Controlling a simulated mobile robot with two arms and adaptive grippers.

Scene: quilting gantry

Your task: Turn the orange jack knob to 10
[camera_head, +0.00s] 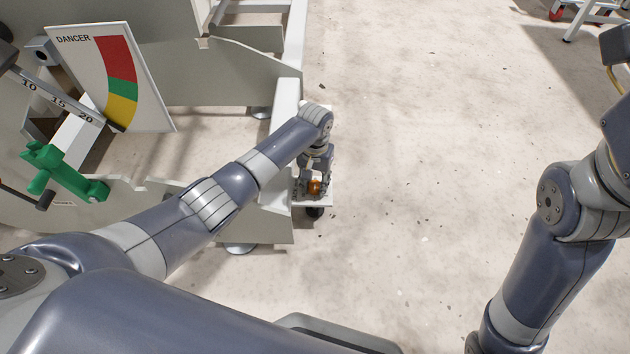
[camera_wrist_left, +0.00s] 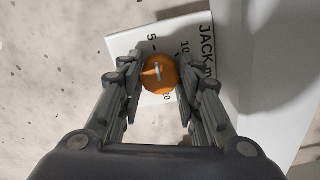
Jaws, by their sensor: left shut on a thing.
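The orange jack knob (camera_wrist_left: 159,75) sits on a white dial plate (camera_wrist_left: 126,43) marked JACK, with 5, 10 and 20 readable around it. A pale mark shows on the knob's face; I cannot tell for sure which number it points to. My left gripper (camera_wrist_left: 156,66) is shut on the knob, one finger on each side. The fingers and knob cover part of the scale. In the head view the orange knob (camera_head: 314,187) shows small between the fingers of my left gripper (camera_head: 313,183), which reaches down from above. My right gripper is out of view.
The plate is at the end of a pale gantry frame (camera_head: 270,222). A DANCER scale board (camera_head: 150,105) with red, green and yellow bands and a green clamp (camera_head: 60,172) stand at the left. Concrete floor (camera_head: 420,150) is clear to the right.

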